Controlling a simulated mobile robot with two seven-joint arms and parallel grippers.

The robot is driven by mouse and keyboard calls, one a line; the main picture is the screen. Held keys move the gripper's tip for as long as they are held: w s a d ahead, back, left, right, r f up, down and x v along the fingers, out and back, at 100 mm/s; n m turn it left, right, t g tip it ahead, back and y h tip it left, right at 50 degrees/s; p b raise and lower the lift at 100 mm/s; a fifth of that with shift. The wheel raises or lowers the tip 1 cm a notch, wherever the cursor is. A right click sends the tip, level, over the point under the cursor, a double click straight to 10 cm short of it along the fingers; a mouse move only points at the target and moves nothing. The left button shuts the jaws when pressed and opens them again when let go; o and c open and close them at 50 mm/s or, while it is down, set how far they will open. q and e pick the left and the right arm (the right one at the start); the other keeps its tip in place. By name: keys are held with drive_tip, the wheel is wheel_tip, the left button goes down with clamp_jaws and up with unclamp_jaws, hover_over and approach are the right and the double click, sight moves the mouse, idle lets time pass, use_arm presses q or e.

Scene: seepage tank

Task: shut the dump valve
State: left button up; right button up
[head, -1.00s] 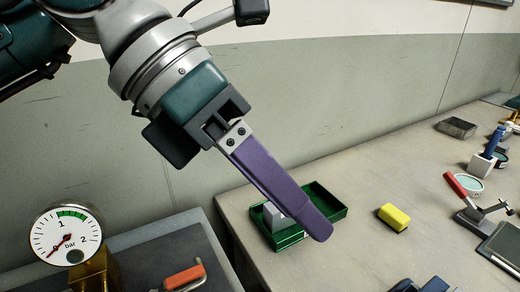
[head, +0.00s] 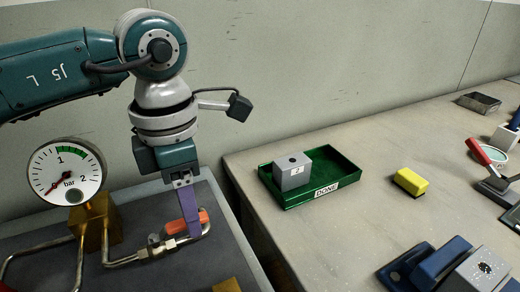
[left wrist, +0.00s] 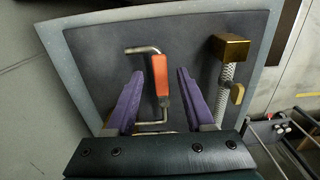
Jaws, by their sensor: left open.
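The dump valve's orange handle (head: 173,226) sits on bent metal pipework (head: 150,251) on the dark panel at the lower left. It also shows in the left wrist view (left wrist: 161,75), lying between the two purple fingers with a gap on each side. My left gripper (head: 191,230) points down over the handle, its jaws open, and one finger hides part of it in the head view. I cannot tell exactly how low the fingertips are. My right gripper is not in view.
A pressure gauge (head: 66,172) on a brass block (head: 92,222) stands left of the handle. Right of a gap, the bench holds a green DONE tray (head: 330,192) with a grey block (head: 292,174), a yellow block (head: 411,182) and a blue fixture (head: 420,262).

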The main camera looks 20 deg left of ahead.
use_arm(q)
drive_tip(key=shift+f, duration=0.25)
clamp_jaws()
idle(1.4)
